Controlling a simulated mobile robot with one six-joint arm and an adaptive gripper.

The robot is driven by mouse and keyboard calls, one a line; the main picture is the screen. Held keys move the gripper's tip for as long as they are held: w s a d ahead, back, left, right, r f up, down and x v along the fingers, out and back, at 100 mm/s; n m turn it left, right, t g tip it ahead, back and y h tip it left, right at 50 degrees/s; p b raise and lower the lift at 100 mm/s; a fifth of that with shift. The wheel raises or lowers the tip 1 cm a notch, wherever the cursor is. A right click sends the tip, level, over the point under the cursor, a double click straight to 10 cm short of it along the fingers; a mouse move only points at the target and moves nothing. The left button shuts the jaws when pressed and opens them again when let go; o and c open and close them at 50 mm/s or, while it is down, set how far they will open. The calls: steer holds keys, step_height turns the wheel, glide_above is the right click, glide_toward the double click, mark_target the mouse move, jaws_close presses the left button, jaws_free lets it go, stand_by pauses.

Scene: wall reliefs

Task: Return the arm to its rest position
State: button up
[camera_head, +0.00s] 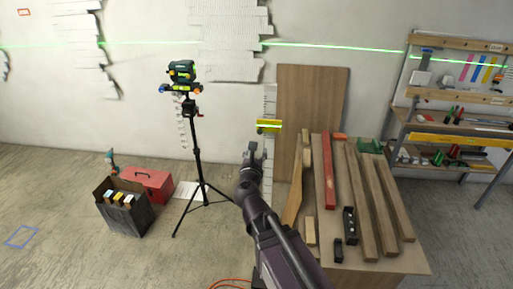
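My arm reaches up from the bottom centre of the head view. My gripper (254,150) is at its far end, in front of the wall and left of the workbench. It is small in the picture, and I cannot tell how far apart its fingers are. I see nothing clearly held in it. A yellow level (269,125) shows just above and to the right of the fingertips, in front of a pale upright strip. I cannot tell whether the gripper touches it.
A workbench (408,262) with timber beams and a red beam (328,170) stands right of my arm. A tripod (196,150) with a green laser (182,71) stands left. A red toolbox (148,184) and dark crate (124,208) sit on the floor. Shelves (450,135) stand far right.

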steer(key=shift+s, duration=0.25)
steer(key=s+d+f+m+g+h, duration=0.1)
steer(key=d+f+m+g+h, duration=0.25)
steer(key=d+m, duration=0.55)
steer(key=d+f+m+g+h, duration=0.2)
steer(key=d+f+m+g, duration=0.25)
steer(key=d+m, duration=0.45)
steer(key=s+d+f+m+g+y, duration=0.3)
steer(key=s+f+m+g, duration=0.2)
steer(key=m, duration=0.3)
steer(key=s+d+f+m+g+y, duration=0.3)
steer(key=s+f+m+g, duration=0.2)
steer(key=s+m, duration=0.3)
steer(key=shift+f+m, duration=0.3)
steer(key=shift+m, duration=0.5)
